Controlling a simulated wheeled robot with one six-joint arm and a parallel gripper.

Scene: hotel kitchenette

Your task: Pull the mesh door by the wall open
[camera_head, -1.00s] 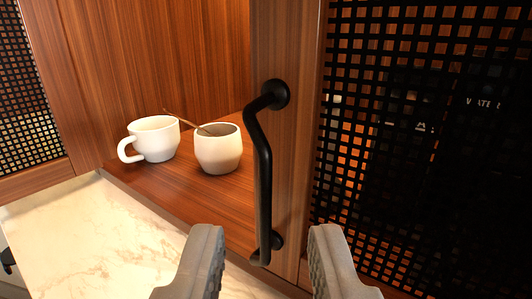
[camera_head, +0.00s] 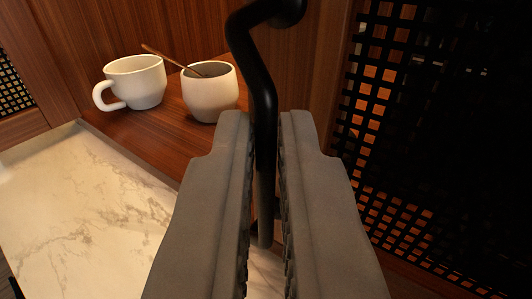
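The mesh door (camera_head: 375,130) is at the right, a black grid panel in a wooden frame; I cannot tell from this view whether it stands ajar. Its black bar handle (camera_head: 258,72) runs upright on the frame's left side, bending in at the top to its mount. My gripper (camera_head: 265,125) has one grey finger on each side of the lower part of the handle. The gap between the fingers is narrow and the bar fills it, so the gripper looks shut on the handle. The fingers hide part of the lower door frame.
A white cup (camera_head: 136,82) and a white bowl-like pot (camera_head: 210,92) with a thin stick stand on the wooden shelf (camera_head: 135,128) left of the handle. A marble surface (camera_head: 75,205) lies at lower left. Another mesh panel (camera_head: 13,90) is at the far left.

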